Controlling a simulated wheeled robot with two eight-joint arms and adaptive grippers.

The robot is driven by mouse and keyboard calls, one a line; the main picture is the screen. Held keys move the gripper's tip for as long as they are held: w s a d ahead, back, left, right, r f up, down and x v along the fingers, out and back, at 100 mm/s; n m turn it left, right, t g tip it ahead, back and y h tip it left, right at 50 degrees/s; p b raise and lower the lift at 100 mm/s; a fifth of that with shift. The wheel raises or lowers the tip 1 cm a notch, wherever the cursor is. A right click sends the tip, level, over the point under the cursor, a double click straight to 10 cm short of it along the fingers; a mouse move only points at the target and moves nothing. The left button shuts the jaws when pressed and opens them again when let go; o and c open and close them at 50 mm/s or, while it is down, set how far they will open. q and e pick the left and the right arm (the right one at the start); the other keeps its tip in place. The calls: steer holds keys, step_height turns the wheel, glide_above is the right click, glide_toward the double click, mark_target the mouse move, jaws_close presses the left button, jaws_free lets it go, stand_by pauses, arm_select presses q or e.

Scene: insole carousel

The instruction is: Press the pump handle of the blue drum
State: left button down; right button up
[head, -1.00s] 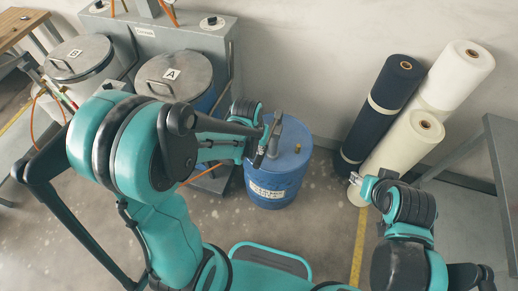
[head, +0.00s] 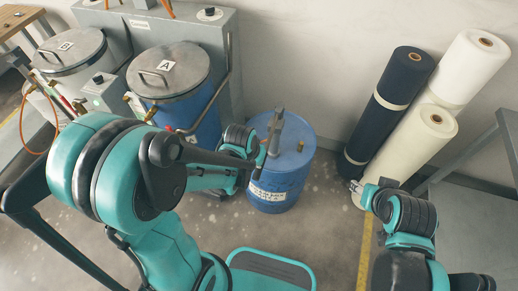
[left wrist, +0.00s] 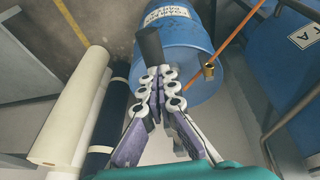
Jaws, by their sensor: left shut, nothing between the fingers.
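The blue drum (head: 292,178) stands on the floor with a white label on its side. Its grey pump handle (head: 275,128) rises from the top in the head view. My left gripper (head: 260,168) is shut and empty at the left, near side of the drum. In the left wrist view the closed fingertips (left wrist: 163,76) lie in front of the drum (left wrist: 190,38), close to the dark end of the handle (left wrist: 149,42); whether they touch it I cannot tell. My right gripper (head: 364,194) is at the right, apart from the drum; its fingers are too small to read.
Lidded tanks A (head: 168,72) and B (head: 68,48) stand at the left against a grey cabinet. A dark roll (head: 392,110) and white rolls (head: 424,145) lean at the wall on the right. A grey table (head: 478,150) is at the right edge.

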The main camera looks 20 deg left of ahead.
mark_target(256, 170)
arm_select(q)
step_height(256, 170, down, 5)
steer(key=b, duration=0.3)
steer(key=shift+w, duration=0.1)
steer(key=shift+s+f+b, duration=0.2)
steer(key=shift+f+b, duration=0.05)
steer(key=shift+b, duration=0.35)
arm_select(e)
steer(key=f, duration=0.5)
steer(key=shift+s, duration=0.25)
steer(key=shift+w+d, duration=0.1)
